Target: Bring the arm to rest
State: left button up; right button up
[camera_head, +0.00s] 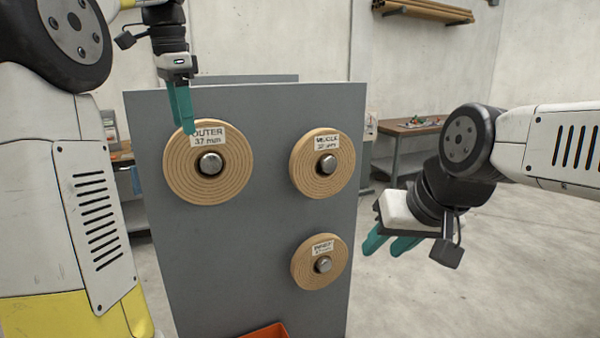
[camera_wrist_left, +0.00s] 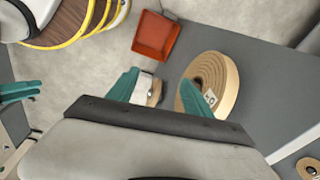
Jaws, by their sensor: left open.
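My left gripper (camera_head: 182,110) hangs with teal fingers pointing down at the upper left of the grey panel, overlapping the edge of the wooden disc labelled OUTER (camera_head: 178,178). Its fingers (camera_wrist_left: 160,92) are apart in the left wrist view, and the right one overlaps a ringed wooden disc (camera_wrist_left: 225,80). I cannot tell if it touches the disc. A small white and brown piece shows between the fingers, too small to identify. My right gripper (camera_head: 389,243) is open and empty, right of the panel. Its teal fingers also show at the left wrist view's left edge.
The grey panel (camera_head: 235,240) also carries a middle disc (camera_head: 305,172) and a lower disc (camera_head: 305,268), each around a metal peg. An orange tray (camera_wrist_left: 155,36) lies below. A workbench (camera_head: 405,128) and wall shelf (camera_head: 430,10) stand behind. Floor right of the panel is clear.

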pick_arm(q)
jog(key=s+d+f+n+t, duration=0.1)
jog(key=s+d+f+n, duration=0.2)
jog(key=s+f, duration=0.3)
jog(key=s+d+f+n+t+h, duration=0.1)
jog(key=s+d+f+n+t, duration=0.1)
jog(key=s+f, duration=0.4)
jog(key=s+d+f+n+t+h, duration=0.1)
jog(key=s+d+f+n+t, duration=0.1)
jog(key=s+d+f+n, duration=0.3)
jog(key=shift+s+f, duration=0.5)
jog(key=shift+s, duration=0.4)
jog(key=shift+d, duration=0.1)
